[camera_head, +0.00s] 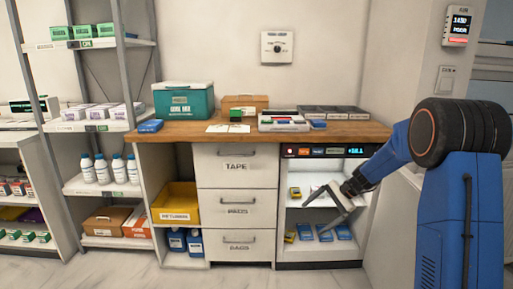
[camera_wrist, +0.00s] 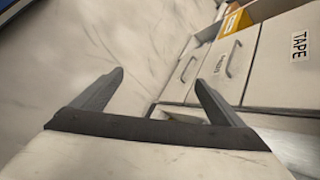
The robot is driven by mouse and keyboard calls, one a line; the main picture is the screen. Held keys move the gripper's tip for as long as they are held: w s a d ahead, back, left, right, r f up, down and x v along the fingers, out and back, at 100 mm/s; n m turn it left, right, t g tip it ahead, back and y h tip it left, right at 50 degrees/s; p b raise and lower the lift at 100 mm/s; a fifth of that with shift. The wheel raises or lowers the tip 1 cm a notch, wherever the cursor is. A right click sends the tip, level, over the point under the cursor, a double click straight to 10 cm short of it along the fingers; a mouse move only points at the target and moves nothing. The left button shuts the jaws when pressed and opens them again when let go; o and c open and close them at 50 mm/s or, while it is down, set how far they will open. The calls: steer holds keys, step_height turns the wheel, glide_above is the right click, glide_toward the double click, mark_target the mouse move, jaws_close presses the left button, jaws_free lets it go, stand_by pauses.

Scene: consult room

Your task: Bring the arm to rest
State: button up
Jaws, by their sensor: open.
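My gripper (camera_head: 327,197) is open at the end of my blue arm, in front of the open shelf bay on the right of the wooden counter. In the wrist view my gripper (camera_wrist: 158,88) shows two dark fingers spread wide with nothing between them. Beyond the fingers are pale floor and the drawer fronts, tilted in the picture. My arm bends down and left from its dark round joint at the right side of the head view.
The wooden counter (camera_head: 225,137) carries a teal box (camera_head: 183,103), trays and small items. Below are white drawers, including the TAPE drawer (camera_head: 236,166). The bay by my gripper holds small blue and yellow boxes. Shelves (camera_head: 88,126) stand at left; the floor in front is clear.

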steer(key=s+r+n+h, duration=0.25)
steer(key=s+r, duration=0.35)
steer(key=s, duration=0.6)
steer(key=s+r+n+h, duration=0.2)
steer(key=s+r+n, duration=0.2)
steer(key=s+r, duration=0.55)
steer(key=s+d+f+n+t+h, duration=0.1)
steer(key=s+d+n+h, duration=0.1)
steer(key=s, duration=1)
steer(key=s+d+f+n+t+h, duration=0.2)
steer(key=s+d+n, duration=0.1)
steer(key=s, duration=0.8)
steer(key=shift+s+f+t, duration=0.3)
steer(key=shift+s, duration=0.1)
